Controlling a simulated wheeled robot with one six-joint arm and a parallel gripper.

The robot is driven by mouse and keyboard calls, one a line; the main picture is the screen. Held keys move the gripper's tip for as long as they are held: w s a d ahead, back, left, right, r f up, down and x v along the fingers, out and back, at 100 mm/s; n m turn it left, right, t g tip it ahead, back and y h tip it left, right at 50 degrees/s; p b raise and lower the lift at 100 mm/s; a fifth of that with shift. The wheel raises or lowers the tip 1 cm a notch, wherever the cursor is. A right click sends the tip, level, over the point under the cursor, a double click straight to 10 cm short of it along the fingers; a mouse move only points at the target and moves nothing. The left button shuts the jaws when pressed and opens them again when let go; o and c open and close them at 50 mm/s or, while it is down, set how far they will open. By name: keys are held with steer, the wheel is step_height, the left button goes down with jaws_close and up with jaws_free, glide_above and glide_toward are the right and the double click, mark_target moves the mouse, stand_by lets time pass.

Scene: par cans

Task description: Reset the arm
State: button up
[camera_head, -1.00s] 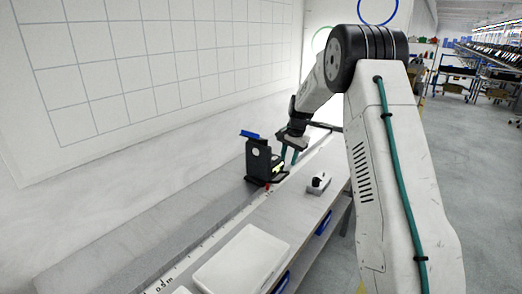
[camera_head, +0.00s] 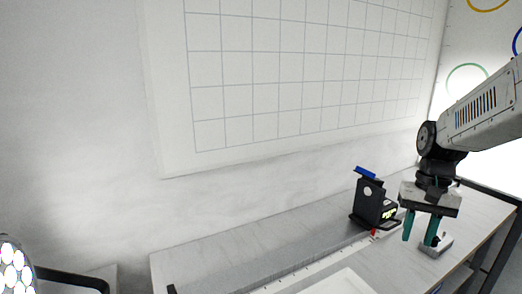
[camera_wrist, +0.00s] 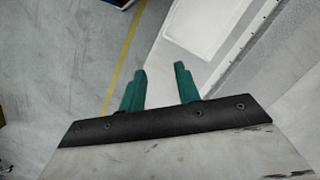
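My gripper (camera_head: 422,229) hangs at the right in the head view, with its two teal fingers pointing down above the bench (camera_head: 310,285). The fingers are apart with nothing between them. In the wrist view the two teal fingers (camera_wrist: 158,88) also stand apart and empty. In the head view my gripper shows just right of a black device with a blue top (camera_head: 372,203) and in front of a small grey-white block (camera_head: 437,244), which it partly hides. I cannot tell the exact gap to either.
A white tray (camera_wrist: 200,25) shows at the top of the wrist view; its far part is at the bottom of the head view (camera_head: 342,284). A lit lamp face (camera_head: 14,268) is at the lower left. A gridded wall panel (camera_head: 300,75) stands behind the bench.

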steer(key=s+a+r+n+t, duration=0.1)
steer(key=s+a, duration=0.3)
steer(key=s, duration=0.6)
steer(key=s+a+r+n+t+h, duration=0.1)
steer(key=s+a+r+n+t, duration=0.1)
steer(key=s, duration=0.9)
steer(key=shift+a+r+n, duration=0.7)
steer(key=shift+a+r, duration=0.5)
steer(key=shift+a, duration=0.05)
